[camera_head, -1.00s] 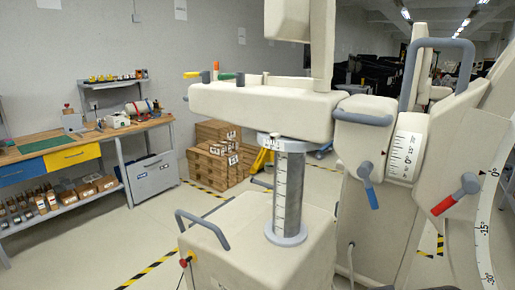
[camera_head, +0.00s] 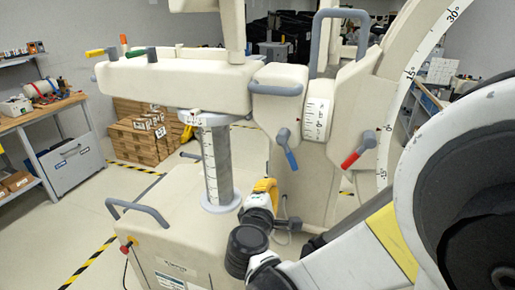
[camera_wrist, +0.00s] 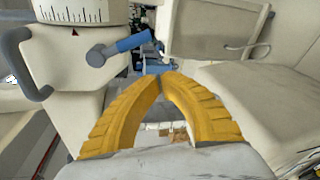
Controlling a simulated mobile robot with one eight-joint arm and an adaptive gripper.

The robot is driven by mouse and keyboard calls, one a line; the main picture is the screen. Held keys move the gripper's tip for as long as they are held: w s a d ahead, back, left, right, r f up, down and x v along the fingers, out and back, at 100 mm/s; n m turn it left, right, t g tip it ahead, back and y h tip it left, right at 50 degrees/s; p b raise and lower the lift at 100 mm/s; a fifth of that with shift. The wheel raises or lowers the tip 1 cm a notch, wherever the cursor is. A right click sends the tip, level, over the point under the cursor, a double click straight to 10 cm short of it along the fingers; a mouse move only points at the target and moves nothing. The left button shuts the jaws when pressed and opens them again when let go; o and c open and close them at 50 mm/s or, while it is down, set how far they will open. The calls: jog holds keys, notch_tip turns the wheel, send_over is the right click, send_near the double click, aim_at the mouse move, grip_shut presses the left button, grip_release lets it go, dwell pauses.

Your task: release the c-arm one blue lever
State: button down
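The c-arm (camera_head: 322,150) is a cream machine with a blue lever (camera_head: 291,159) beside a white scale drum. The lever has a grey hub and hangs down, tilted slightly right. In the wrist view the blue lever (camera_wrist: 135,41) lies just above and left of my fingertips, apart from them. My gripper (camera_wrist: 162,76) has two yellow ribbed fingers that meet at the tips, with nothing held between them. In the head view my gripper (camera_head: 266,186) is below and left of the lever, in front of the machine.
A red lever (camera_head: 358,151) is on the right of the c-arm. The grey column (camera_head: 217,165) stands left of my gripper. Grey handles (camera_head: 138,211) stick out from the base.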

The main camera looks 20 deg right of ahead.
aim_at(289, 150)
jog(key=w+d+r+n+t+b, duration=0.1)
jog(key=w+d+r+n, duration=0.1)
jog(key=w+d, duration=0.3)
jog(key=shift+w+d+r, duration=0.2)
jog(key=shift+w, duration=0.85)
jog(key=shift+s+d+r, duration=0.2)
jog(key=shift+s+d, duration=0.25)
jog(key=shift+d, duration=0.05)
